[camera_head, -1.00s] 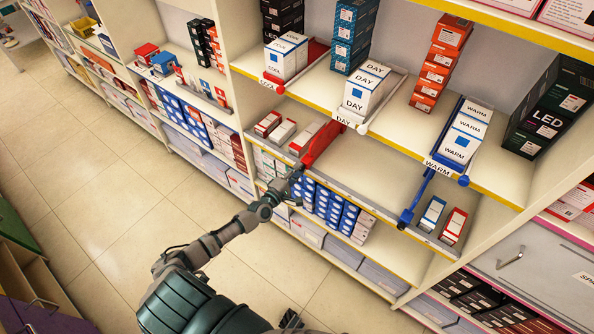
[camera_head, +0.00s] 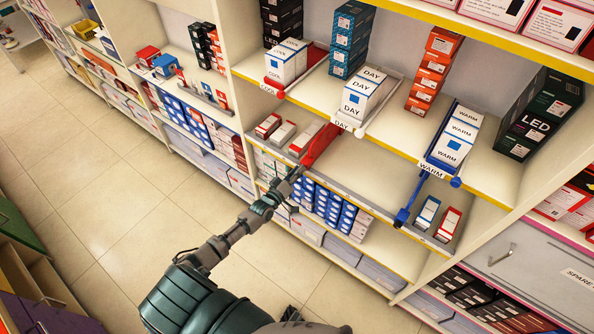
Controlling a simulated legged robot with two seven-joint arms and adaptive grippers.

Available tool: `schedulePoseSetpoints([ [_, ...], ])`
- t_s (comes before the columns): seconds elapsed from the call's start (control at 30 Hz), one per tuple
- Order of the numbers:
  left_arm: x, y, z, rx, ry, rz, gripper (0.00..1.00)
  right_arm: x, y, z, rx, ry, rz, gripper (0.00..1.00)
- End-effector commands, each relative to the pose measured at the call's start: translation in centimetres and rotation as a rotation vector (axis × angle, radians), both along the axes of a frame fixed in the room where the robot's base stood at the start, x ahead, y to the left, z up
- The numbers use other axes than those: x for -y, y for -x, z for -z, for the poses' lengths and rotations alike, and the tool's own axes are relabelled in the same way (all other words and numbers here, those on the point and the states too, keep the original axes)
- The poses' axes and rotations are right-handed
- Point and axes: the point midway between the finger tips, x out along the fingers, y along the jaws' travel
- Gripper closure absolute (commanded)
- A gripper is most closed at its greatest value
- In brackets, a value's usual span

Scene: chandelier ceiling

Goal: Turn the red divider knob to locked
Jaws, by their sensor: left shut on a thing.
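The red divider (camera_head: 320,145) lies on the middle shelf, tilted in the picture, with its front end at the shelf edge. My left gripper (camera_head: 295,175) is at that front end and shut on the red divider knob. The fingers mostly hide the knob, so its turn position cannot be made out. The blue divider (camera_head: 412,200) stands farther right on the same shelf with its front end free. My right gripper is not in view.
Small boxes (camera_head: 284,131) stand left of the red divider. The shelf (camera_head: 365,174) between the dividers is bare. Above are trays of COOL (camera_head: 287,62), DAY (camera_head: 361,97) and WARM (camera_head: 453,138) boxes.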

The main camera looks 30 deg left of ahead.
Motion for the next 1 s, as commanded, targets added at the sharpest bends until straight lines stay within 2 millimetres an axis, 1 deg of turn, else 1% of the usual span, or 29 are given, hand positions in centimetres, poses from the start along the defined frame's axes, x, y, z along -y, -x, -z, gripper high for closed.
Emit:
schedulePoseSetpoints([
  [0.03,0.1,0.4,0.9,-0.019,-0.040,0.001,1.00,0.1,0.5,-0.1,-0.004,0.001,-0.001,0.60],
  [0.3,0.1,0.4,1.0,-0.006,-0.246,0.003,1.00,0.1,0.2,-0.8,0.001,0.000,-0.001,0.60],
  [0.5,0.2,0.4,1.1,0.003,-0.348,0.004,1.00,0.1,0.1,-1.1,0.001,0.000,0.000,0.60],
  [0.7,0.1,0.4,1.1,0.007,-0.403,0.004,1.00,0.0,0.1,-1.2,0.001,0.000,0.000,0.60],
  [1.0,0.1,0.4,1.2,0.009,-0.421,0.003,1.00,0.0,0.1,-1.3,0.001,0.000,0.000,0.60],
])
